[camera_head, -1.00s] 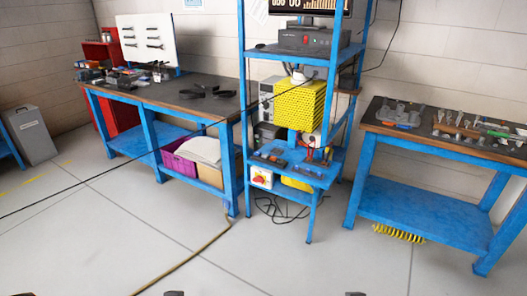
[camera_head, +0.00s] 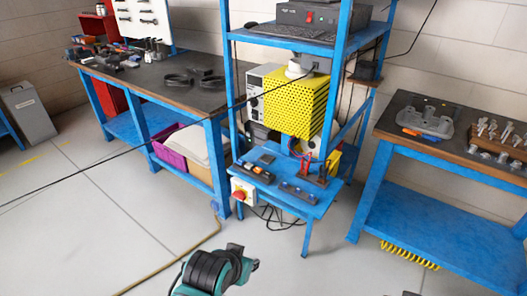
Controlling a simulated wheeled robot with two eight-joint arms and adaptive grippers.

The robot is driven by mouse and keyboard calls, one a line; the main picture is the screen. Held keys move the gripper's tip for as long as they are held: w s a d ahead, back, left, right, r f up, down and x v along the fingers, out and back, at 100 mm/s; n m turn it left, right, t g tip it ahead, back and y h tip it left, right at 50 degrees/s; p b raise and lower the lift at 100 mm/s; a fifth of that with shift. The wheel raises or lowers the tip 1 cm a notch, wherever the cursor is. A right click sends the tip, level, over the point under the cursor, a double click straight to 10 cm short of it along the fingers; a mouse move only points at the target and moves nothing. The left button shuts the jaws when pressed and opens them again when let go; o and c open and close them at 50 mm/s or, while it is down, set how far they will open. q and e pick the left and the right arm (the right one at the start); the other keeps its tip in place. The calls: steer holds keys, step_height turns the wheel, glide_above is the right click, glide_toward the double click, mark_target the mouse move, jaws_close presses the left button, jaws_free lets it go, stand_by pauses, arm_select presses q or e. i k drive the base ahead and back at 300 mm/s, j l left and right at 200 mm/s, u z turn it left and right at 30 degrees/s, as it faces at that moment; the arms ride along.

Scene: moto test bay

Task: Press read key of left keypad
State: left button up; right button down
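On the low blue shelf of the middle rack, a small dark keypad-like unit (camera_head: 254,173) with coloured spots lies at the left front. A similar dark unit (camera_head: 300,194) lies to its right. Their key labels are too small to read. A teal and black part of my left arm, seemingly its gripper end (camera_head: 215,272), shows at the bottom, in front of the shelf and apart from both units. Its fingers cannot be made out. My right gripper cannot be made out; only a small dark tip shows at the bottom edge.
A yellow perforated box (camera_head: 296,104) stands behind the units. Workbenches flank the rack on the left (camera_head: 190,102) and right (camera_head: 440,155). A hose (camera_head: 170,262) lies on the otherwise open floor.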

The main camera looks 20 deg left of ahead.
mark_target(239, 162)
steer(key=i+j+z, duration=0.4)
steer(key=j, duration=0.3)
steer(key=i+j+z, duration=0.15)
steer(key=j, duration=0.25)
steer(key=j+z, duration=0.15)
steer(key=j, duration=0.55)
steer(key=j+z, duration=0.15)
steer(key=j, duration=0.6)
steer(key=k+j+z, duration=0.15)
steer(key=j, duration=0.55)
steer(key=j+z, duration=0.15)
steer(key=j, duration=0.55)
